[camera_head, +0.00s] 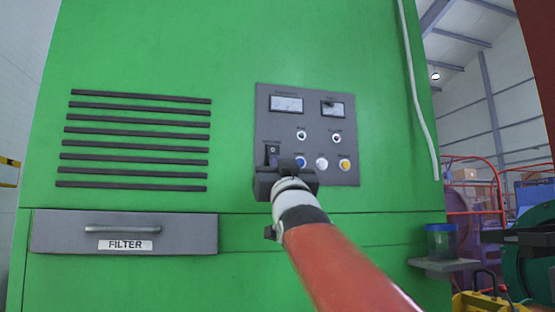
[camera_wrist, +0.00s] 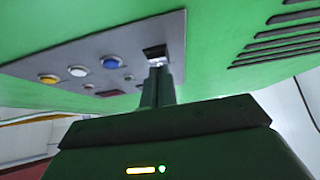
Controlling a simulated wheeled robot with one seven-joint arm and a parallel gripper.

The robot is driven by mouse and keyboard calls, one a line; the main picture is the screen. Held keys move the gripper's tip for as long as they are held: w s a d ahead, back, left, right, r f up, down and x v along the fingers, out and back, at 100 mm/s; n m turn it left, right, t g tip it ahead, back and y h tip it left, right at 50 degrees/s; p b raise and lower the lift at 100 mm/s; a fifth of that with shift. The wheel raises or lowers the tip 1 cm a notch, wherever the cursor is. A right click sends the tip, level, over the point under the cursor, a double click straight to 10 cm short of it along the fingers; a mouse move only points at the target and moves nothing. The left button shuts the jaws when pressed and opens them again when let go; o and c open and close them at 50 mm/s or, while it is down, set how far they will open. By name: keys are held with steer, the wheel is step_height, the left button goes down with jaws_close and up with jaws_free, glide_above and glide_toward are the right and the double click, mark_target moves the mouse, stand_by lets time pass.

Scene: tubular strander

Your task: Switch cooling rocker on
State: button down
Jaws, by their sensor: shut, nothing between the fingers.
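A dark rocker switch (camera_head: 272,150) sits at the lower left of a grey control panel (camera_head: 316,117) on a green cabinet. In the wrist view the rocker (camera_wrist: 156,52) shows as a black rectangle just beyond the fingertips. My gripper (camera_head: 288,165) is in front of the panel's lower left, just below and right of the rocker in the head view. In the wrist view my gripper (camera_wrist: 157,70) is shut and empty, its tips at the rocker's near edge. I cannot tell whether they touch it. The lower panel edge is partly hidden by my gripper.
Vent slots (camera_head: 138,141) and a FILTER drawer (camera_head: 60,232) are to the left. A shelf with a cup (camera_head: 441,241) juts out right.

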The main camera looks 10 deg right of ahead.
steer(key=shift+w, duration=0.4)
